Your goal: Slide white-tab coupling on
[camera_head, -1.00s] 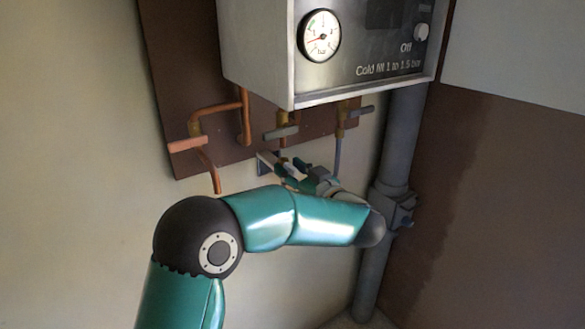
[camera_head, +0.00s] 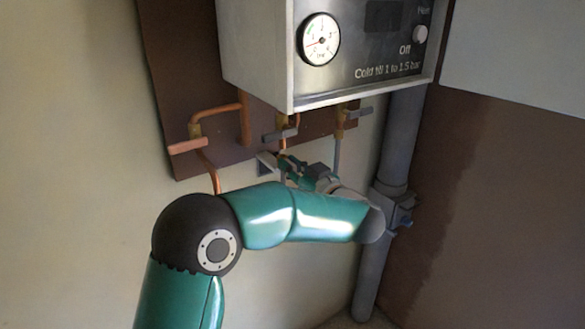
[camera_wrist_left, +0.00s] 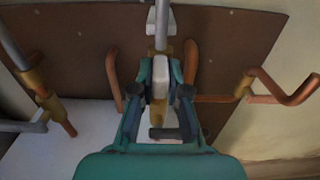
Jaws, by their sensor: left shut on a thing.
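My left gripper (camera_head: 287,168) is beneath the boiler, at the middle pipe. In the left wrist view the gripper (camera_wrist_left: 160,92) is shut on a pale block, which I take to be the white-tab coupling (camera_wrist_left: 160,74). A grey pipe (camera_wrist_left: 162,28) lies in line with it on one side and a brass fitting (camera_wrist_left: 157,112) on the other. The fingers hide part of the coupling, so I cannot tell how far it is over the fitting. In the head view the coupling is too small to make out. My right gripper is not in view.
The boiler (camera_head: 335,75) overhangs the gripper. A thick grey waste pipe (camera_head: 398,150) runs down beside my wrist. The pale wall (camera_head: 70,150) at left is clear.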

